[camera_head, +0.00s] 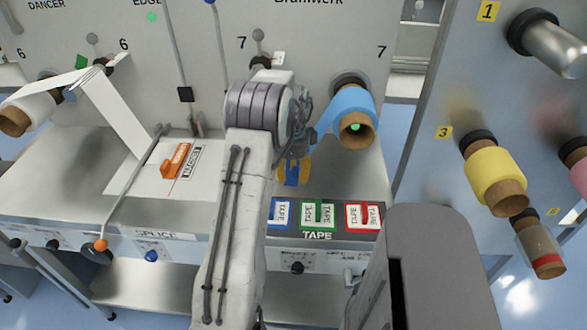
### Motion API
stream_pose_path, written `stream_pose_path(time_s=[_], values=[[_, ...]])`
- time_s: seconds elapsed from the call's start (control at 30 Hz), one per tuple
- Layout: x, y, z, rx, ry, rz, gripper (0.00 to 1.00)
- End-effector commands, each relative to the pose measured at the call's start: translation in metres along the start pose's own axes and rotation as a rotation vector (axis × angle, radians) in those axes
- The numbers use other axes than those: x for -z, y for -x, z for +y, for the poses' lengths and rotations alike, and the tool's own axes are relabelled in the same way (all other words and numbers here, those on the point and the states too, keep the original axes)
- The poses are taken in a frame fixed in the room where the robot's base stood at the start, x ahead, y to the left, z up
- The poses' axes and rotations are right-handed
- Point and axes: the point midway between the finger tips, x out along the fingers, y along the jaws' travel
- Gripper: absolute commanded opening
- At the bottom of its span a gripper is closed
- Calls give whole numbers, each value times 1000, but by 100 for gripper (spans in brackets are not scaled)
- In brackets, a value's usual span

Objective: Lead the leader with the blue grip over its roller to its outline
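My gripper (299,142) is at the centre, its dark body partly hidden behind my own arm's wrist. Its fingertips cannot be made out, so whether it is open or shut does not show. Just below it is a small blue and yellow piece (291,174); I cannot tell whether this is the blue grip or whether the gripper touches it. A blue web runs from the blue roll (350,105) at station 7, down and left towards the gripper, and its end is hidden. A roller with a dark end (261,63) shows partly above my wrist. No outline for the leader can be made out.
On the splice table (75,180) lie a white web (122,115) and an orange grip (174,161) beside a printed label. A rod with an orange knob (100,245) crosses the table's front. Tape boxes (320,214) line the front edge.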

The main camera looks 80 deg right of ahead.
Motion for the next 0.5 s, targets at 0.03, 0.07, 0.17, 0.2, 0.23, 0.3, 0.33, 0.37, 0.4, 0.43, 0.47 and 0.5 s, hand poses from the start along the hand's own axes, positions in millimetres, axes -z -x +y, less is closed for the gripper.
stream_pose_path(time_s=[0.03,0.07,0.17,0.2,0.23,0.3,0.33,0.37,0.4,0.43,0.47,0.5], values=[[0,0,0,0,0,0,36],[0,0,0,0,0,0,33],[0,0,0,0,0,0,24],[0,0,0,0,0,0,21],[0,0,0,0,0,0,18],[0,0,0,0,0,0,12],[0,0,0,0,0,0,9],[0,0,0,0,0,0,6],[0,0,0,0,0,0,3],[0,0,0,0,0,0,0],[0,0,0,0,0,0,0],[0,0,0,0,0,0,0]])
